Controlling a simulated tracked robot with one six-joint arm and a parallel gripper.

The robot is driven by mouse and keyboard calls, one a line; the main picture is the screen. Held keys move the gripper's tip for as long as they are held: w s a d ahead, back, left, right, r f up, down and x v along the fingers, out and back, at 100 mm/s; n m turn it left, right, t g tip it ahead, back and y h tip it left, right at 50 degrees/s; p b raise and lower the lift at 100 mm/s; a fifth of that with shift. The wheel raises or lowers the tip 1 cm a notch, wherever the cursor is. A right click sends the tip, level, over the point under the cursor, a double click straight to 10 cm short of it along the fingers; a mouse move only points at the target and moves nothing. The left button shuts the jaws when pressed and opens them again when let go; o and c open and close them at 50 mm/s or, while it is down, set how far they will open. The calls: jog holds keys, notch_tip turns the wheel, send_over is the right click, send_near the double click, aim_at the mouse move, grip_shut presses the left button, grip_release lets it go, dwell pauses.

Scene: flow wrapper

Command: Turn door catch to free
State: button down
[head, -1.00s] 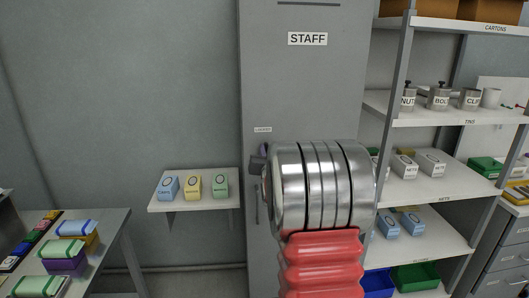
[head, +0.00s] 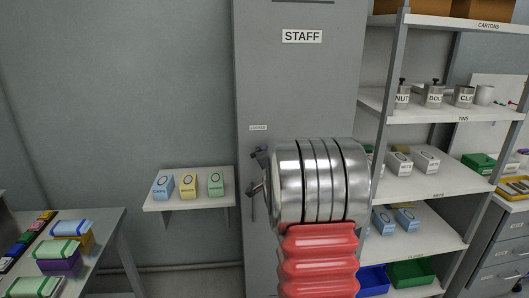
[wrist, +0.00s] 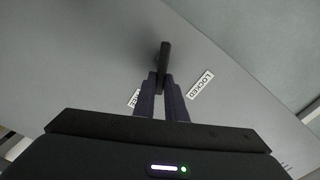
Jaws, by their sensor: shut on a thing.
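The door catch (wrist: 165,55) is a dark lever on the grey door in the wrist view. My gripper (wrist: 162,84) is shut on its near end, and the far end sticks out beyond the fingertips. A white LOCKED label (wrist: 200,84) lies right of the fingers. A second label (wrist: 134,98) on the left is partly hidden by a finger. In the head view the grey STAFF door (head: 300,85) stands upright. My arm's metal and red links hide most of the gripper and catch there.
Left of the door, a small wall shelf (head: 190,203) holds blue, yellow and green boxes. A shelving unit (head: 425,112) with tins, boxes and bins stands close on the right. A table (head: 105,222) with coloured packs is at lower left.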

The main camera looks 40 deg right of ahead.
jog(key=m, duration=0.2)
jog(key=f+m, duration=0.1)
jog(key=m, duration=0.2)
jog(key=shift+s+d+f, duration=0.15)
jog(key=shift+f, duration=0.15)
jog(key=c, duration=1.8)
grip_release()
jog(key=v, duration=1.3)
jog(key=shift+s+a, duration=0.25)
jog(key=shift+a, duration=0.1)
